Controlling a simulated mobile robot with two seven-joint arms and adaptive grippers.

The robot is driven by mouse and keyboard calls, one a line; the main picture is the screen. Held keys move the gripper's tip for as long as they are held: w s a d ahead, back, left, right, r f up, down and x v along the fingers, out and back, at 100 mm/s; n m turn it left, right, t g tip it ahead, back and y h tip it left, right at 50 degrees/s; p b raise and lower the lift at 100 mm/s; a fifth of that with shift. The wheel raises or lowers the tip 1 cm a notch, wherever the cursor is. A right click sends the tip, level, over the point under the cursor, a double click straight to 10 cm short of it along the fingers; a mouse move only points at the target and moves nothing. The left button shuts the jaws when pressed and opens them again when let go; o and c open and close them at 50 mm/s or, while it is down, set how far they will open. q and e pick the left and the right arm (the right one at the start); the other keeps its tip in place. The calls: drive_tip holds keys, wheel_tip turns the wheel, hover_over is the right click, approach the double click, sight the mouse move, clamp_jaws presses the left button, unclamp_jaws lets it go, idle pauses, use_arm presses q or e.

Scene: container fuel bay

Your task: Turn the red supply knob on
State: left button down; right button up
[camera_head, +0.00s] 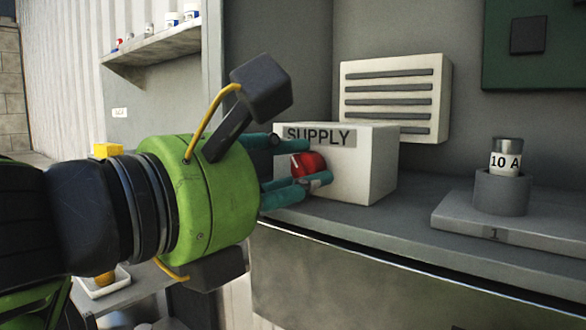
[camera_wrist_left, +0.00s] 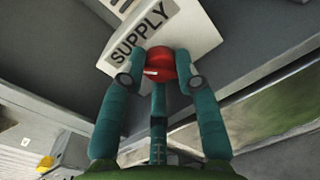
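The red supply knob (camera_head: 308,163) sits on the front of a white box (camera_head: 372,165) labelled SUPPLY. In the left wrist view the knob (camera_wrist_left: 161,62) shows a short white mark on its left side. My left gripper (camera_head: 296,165) is at the box front with its teal fingers around the knob. In the left wrist view the fingers (camera_wrist_left: 160,80) close in from left, right and below and appear to touch it. The fingers hide part of the knob in the head view. My right gripper is not in view.
The box stands on a grey counter (camera_head: 400,220) beneath a slatted white vent (camera_head: 395,95). To the right, a cylinder marked 10 A (camera_head: 506,160) stands in a grey holder on a plate marked 1 (camera_head: 495,235). A shelf (camera_head: 150,47) with small containers hangs at upper left.

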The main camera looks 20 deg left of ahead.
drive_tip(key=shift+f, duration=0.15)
use_arm(q)
drive_tip(key=shift+m+b, duration=0.6)
drive_tip(key=shift+m, duration=0.1)
drive_tip(key=m+b, duration=0.1)
drive_tip(key=m, duration=0.2)
drive_tip(key=shift+r+m+b, duration=0.1)
drive_tip(key=shift+m+b, duration=0.35)
drive_tip(key=shift+m, duration=0.85)
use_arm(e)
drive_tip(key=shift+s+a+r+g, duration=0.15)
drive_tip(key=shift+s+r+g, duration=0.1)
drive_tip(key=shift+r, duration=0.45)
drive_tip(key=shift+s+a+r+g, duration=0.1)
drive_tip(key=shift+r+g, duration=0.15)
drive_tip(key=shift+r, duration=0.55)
use_arm(q)
drive_tip(key=c, duration=1.2)
unclamp_jaws()
drive_tip(key=shift+d, duration=0.1)
drive_tip(key=shift+s, duration=0.1)
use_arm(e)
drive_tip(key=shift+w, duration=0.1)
